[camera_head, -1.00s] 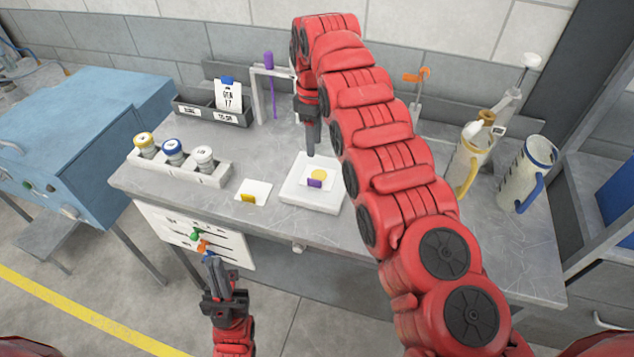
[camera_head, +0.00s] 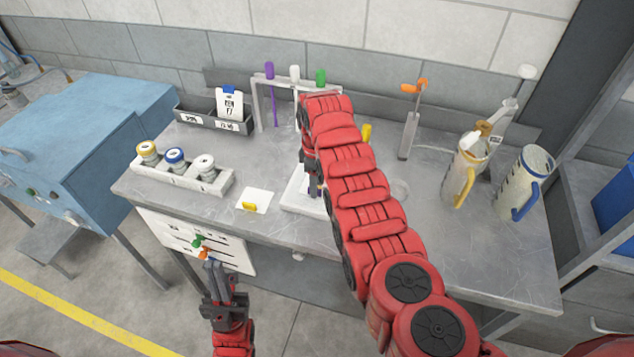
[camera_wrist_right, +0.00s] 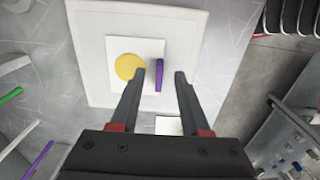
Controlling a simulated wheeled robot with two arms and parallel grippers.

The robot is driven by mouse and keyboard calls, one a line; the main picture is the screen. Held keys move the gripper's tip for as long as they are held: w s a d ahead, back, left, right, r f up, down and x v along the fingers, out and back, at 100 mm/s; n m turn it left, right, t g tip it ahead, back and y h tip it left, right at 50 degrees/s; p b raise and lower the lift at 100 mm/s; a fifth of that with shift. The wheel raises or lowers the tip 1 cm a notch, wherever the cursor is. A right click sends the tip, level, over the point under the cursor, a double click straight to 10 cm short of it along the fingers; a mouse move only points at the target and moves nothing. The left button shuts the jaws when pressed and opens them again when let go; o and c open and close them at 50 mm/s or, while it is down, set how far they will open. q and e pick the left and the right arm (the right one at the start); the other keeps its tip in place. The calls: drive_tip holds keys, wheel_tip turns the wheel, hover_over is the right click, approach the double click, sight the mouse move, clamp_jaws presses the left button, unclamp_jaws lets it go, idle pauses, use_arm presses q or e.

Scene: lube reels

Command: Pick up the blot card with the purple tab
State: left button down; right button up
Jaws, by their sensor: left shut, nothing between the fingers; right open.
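The blot card with the purple tab (camera_wrist_right: 120,47) is a white card with a yellow round spot. It lies on a white square tray (camera_wrist_right: 210,62) in the right wrist view. Its purple tab (camera_wrist_right: 159,76) stands between the fingertips of my open right gripper (camera_wrist_right: 167,76), closer to the left finger. I cannot tell whether a finger touches it. In the head view my right gripper (camera_head: 315,190) is over the tray (camera_head: 297,196), and my right arm hides the purple-tab card. My left gripper (camera_head: 217,270) is shut and empty in front of the bench.
A card with a yellow tab (camera_head: 254,201) lies left of the tray. A rack with several capped jars (camera_head: 183,178) stands further left. A stand with purple, white and green tools (camera_head: 297,80) is behind. Jugs (camera_head: 465,170) stand at the right.

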drive_tip(key=shift+f, duration=1)
clamp_jaws()
